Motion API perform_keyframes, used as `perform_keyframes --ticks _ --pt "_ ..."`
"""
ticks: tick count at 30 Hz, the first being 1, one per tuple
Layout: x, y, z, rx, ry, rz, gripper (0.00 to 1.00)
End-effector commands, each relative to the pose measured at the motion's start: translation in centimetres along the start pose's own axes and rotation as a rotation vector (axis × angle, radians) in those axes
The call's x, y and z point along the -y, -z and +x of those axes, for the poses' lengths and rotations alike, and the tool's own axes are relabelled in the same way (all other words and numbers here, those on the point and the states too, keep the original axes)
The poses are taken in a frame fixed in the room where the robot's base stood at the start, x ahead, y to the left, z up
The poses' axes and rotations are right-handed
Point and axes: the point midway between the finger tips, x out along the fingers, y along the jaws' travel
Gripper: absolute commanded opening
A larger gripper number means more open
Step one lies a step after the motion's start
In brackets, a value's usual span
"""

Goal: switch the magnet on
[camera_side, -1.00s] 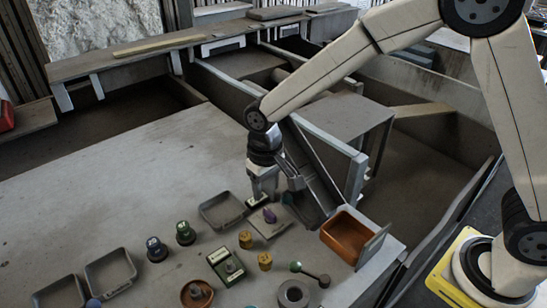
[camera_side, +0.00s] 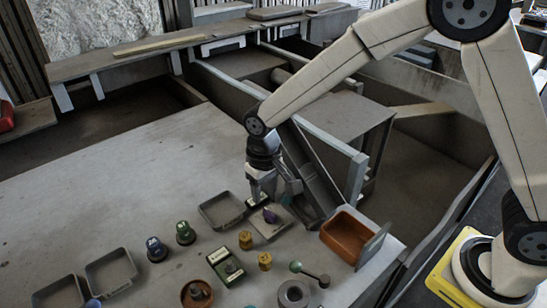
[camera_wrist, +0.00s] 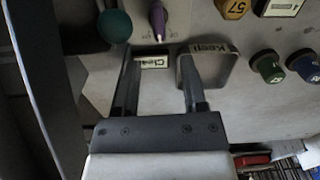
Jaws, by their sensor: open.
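A purple pointed knob (camera_side: 270,216) stands on a pale square plate (camera_side: 272,230); no marking that I can read shows it to be the magnet's switch. In the wrist view the knob (camera_wrist: 158,20) is at the top, beyond my fingertips. My gripper (camera_side: 272,192) is low over the bench, just behind the plate. In the wrist view my gripper (camera_wrist: 162,65) is open, its two fingers well apart with nothing between them but a label plate (camera_wrist: 153,62) reading "Clea…". The magnet itself I cannot pick out.
A grey tray (camera_wrist: 232,72) marked "Keep" lies close by my right finger. A green ball (camera_wrist: 115,26) is near the left finger.

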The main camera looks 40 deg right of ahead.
Motion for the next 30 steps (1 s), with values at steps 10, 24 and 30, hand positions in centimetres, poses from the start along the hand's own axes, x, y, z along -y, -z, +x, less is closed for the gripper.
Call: perform_keyframes --ticks 10,24,30 --pt "0.0 -0.1 4.2 0.002 0.0 0.0 0.54" --pt "0.0 0.0 5.9 -0.001 0.002 0.0 0.54" --pt "0.0 0.0 5.9 -0.001 0.002 0.0 0.16"
